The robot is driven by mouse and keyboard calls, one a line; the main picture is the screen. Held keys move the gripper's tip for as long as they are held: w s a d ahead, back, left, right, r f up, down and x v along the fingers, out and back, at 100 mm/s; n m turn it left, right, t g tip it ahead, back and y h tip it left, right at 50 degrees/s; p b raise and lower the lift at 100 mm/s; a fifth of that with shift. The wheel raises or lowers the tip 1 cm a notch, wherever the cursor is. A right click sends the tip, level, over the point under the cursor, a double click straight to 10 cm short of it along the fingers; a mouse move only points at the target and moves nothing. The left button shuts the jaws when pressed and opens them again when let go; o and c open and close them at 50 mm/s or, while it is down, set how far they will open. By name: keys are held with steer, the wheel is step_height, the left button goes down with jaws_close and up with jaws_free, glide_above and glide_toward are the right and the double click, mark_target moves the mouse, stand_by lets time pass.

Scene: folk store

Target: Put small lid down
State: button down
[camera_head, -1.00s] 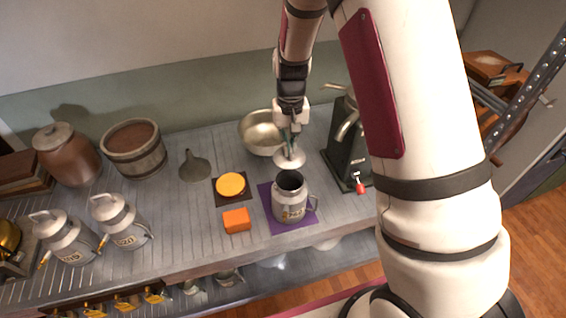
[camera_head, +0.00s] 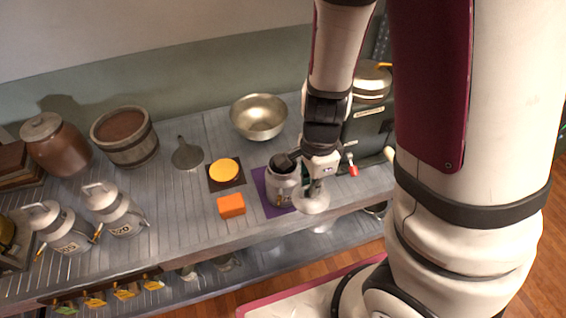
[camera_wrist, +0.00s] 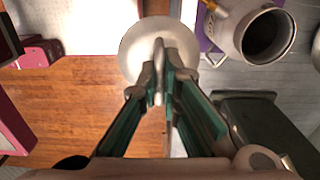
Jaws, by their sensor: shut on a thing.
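The small lid (camera_head: 311,204) is a round, pale metal disc with a knob. My gripper (camera_wrist: 160,78) is shut on its knob, and the lid (camera_wrist: 133,50) shows beyond the fingertips in the wrist view. In the head view my gripper (camera_head: 317,184) holds it near the counter's front edge, right of the metal can. In the wrist view the lid overlaps the counter edge and the floor. The open metal can (camera_head: 281,190) stands on a purple mat (camera_head: 263,192), partly hidden by my arm. Its dark mouth shows in the wrist view (camera_wrist: 268,34).
An orange block (camera_head: 231,205) and a yellow disc (camera_head: 224,170) on a dark mat lie left of the can. A metal bowl (camera_head: 259,112) stands behind. A dark green machine (camera_head: 366,130) with a red-tipped handle stands right. Wooden floor (camera_wrist: 85,95) lies beyond the counter edge.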

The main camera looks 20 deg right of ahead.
steer(key=shift+w, duration=0.15)
steer(key=w+f, duration=0.2)
steer(key=w, duration=0.6)
steer(key=w+a+f, duration=0.1)
steer(key=w+f, duration=0.1)
steer(key=w, duration=0.5)
steer(key=shift+w+a+f, duration=0.2)
steer(key=shift+w+f, duration=0.1)
steer(key=shift+w, duration=0.05)
steer(key=shift+f, duration=0.1)
steer(key=c, duration=1.8)
jaws_free()
steer(key=shift+f, duration=0.1)
